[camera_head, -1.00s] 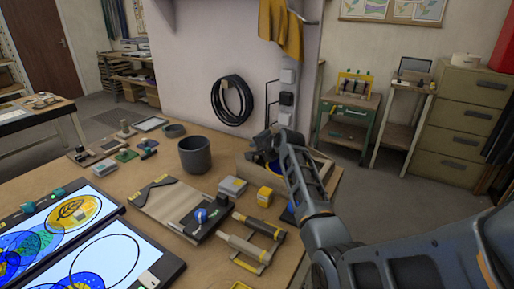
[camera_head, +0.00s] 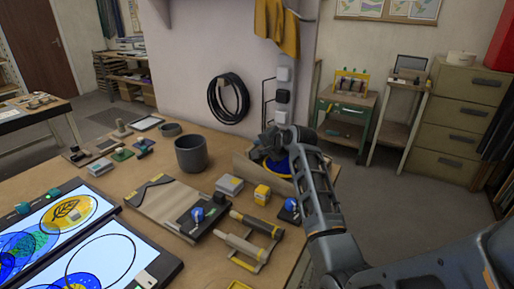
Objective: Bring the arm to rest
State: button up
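My arm comes in from the right edge and bends up over the right end of the wooden workbench. My gripper (camera_head: 268,149) is at the arm's far end, over or beside a wooden box (camera_head: 243,166) at the bench's back right. It is small and dark here, and I cannot tell its fingers apart. A blue and yellow round thing (camera_head: 283,166) shows beside the box, partly hidden by my arm. I cannot tell whether the gripper touches anything.
The workbench (camera_head: 112,180) holds a dark grey pot (camera_head: 193,154), a board (camera_head: 165,205), clamp-like tools (camera_head: 243,248) and lit panels (camera_head: 100,262) with glass pieces. A green cabinet (camera_head: 342,122) and drawers (camera_head: 455,120) stand behind. The floor between is clear.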

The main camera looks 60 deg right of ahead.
jog(key=shift+s+a+r, duration=0.3)
jog(key=shift+s+r, duration=0.05)
jog(key=shift+s, duration=0.15)
